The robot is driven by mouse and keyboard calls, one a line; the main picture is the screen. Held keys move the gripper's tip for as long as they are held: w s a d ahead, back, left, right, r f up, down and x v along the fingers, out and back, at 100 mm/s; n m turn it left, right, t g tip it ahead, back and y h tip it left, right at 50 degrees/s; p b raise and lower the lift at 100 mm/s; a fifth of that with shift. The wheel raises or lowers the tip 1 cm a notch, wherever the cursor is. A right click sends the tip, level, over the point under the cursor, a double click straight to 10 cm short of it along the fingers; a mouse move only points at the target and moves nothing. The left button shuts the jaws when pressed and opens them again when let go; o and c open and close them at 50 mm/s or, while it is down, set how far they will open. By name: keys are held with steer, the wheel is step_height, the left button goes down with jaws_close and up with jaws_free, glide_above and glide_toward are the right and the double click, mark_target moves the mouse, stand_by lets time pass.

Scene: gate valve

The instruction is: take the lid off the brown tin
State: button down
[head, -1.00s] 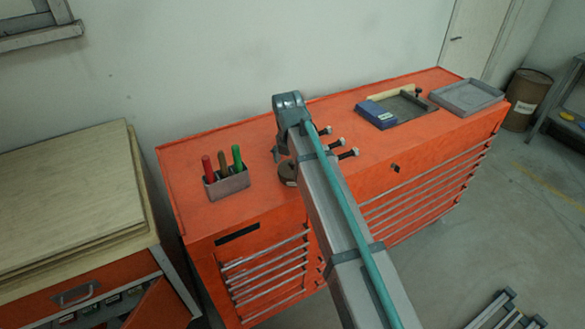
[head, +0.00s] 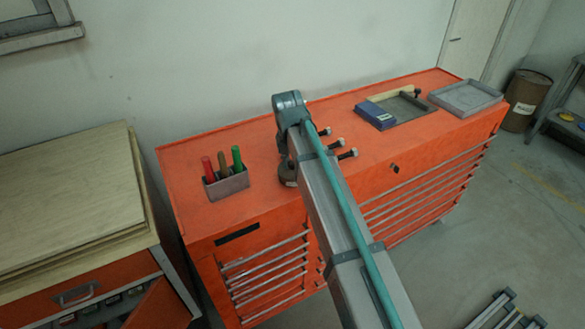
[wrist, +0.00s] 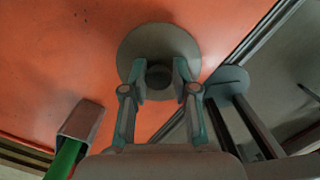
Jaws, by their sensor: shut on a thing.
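The brown tin (head: 287,173) stands on the orange cabinet top, partly hidden behind my arm in the head view. In the wrist view its round, dull grey-brown lid (wrist: 137,48) is seen from above, with a dark knob (wrist: 159,77) near its lower middle. My gripper (wrist: 159,70) has its two fingers on either side of the knob and is shut on it. I cannot tell whether the lid is seated or raised, because the tin's side is hidden in the wrist view.
A grey holder (head: 228,185) with red, brown and green handles stands left of the tin. Several black pegs (head: 337,143) stick out to the right. A blue box (head: 376,115) and a grey tray (head: 466,96) lie farther right. The cabinet top behind the holder is clear.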

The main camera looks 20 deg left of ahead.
steer(key=shift+s+f, duration=0.2)
steer(key=shift+f, duration=0.1)
